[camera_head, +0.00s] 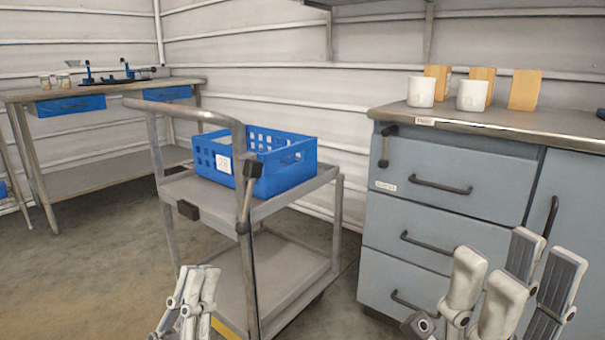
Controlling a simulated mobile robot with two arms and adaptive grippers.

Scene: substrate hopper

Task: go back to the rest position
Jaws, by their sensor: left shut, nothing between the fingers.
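My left gripper (197,290) shows at the bottom of the head view, in front of the cart's lower left side. Its fingers are together and hold nothing. My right gripper (503,275) is at the bottom right, in front of the grey-blue cabinet. Its fingers stand apart, with nothing seen between them. Both grippers point upward in the picture and appear clear of the furniture.
A grey cart (285,205) with a push handle carries a blue crate (285,170). The drawer cabinet (440,215) at right bears two white cups (421,92) (471,95) and several wooden blocks (524,90). A workbench (110,90) stands back left. Floor at left (80,270) is clear.

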